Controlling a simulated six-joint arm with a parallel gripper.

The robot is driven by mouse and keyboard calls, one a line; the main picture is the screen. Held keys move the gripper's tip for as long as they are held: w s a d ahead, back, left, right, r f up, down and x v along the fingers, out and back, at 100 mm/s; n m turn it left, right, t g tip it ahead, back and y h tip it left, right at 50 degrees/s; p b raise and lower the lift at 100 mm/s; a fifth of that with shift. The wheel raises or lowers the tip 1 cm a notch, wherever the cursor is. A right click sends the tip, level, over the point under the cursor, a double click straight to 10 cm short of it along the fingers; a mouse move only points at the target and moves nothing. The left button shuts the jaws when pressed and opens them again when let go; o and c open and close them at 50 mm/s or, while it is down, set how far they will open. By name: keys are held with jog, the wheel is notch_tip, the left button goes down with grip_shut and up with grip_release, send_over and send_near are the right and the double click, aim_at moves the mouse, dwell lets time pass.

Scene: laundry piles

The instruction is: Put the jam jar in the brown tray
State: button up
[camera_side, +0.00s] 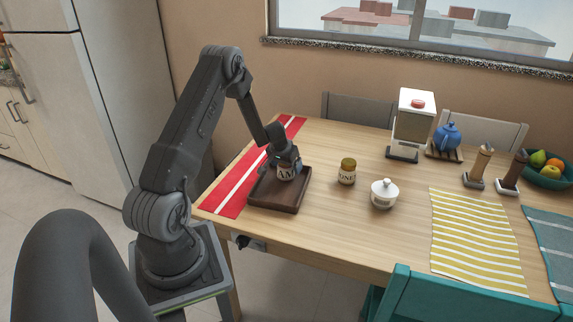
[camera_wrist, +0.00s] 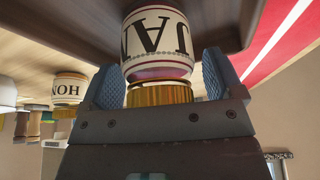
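The jam jar (camera_wrist: 157,42) has a cream label with dark letters and a gold lid (camera_wrist: 160,93). In the side view the jar (camera_side: 286,173) is inside the brown tray (camera_side: 292,204), toward its far side, and my gripper (camera_side: 285,163) is over it from above. In the wrist view my gripper (camera_wrist: 165,88) has one finger on each side of the jar near the lid. The left finger looks close to the jar, and a narrow gap seems to show at the right finger. Firm contact is not clear. The jar looks upright, and its base appears at tray-floor level.
A second jar (camera_side: 347,171) with a gold lid stands right of the tray; it also shows in the wrist view (camera_wrist: 69,90). A red striped runner (camera_side: 232,191) lies under the tray's left side. Bare table lies in front.

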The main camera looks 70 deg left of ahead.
jog(key=shift+r, duration=0.15)
jog(key=v, duration=1.2)
jog(key=d+r+m+t+h, duration=0.1)
jog(key=d+r+m, duration=0.1)
jog(key=d+r, duration=0.65)
jog(key=d+r+m, duration=0.1)
jog(key=d+r, duration=0.5)
jog(key=d, duration=0.6)
jog(key=s+d+r+m, duration=0.1)
jog(key=s+d, duration=0.4)
jog(key=s+d+r+m+h, duration=0.1)
jog(key=s+d+r, duration=0.1)
jog(key=s+d, duration=0.3)
jog(key=s+d+r+m, duration=0.2)
jog(key=s+d, duration=0.4)
jog(key=shift+d+t+h, duration=0.2)
jog(key=shift+t+h, duration=0.1)
jog(key=shift+t, duration=0.1)
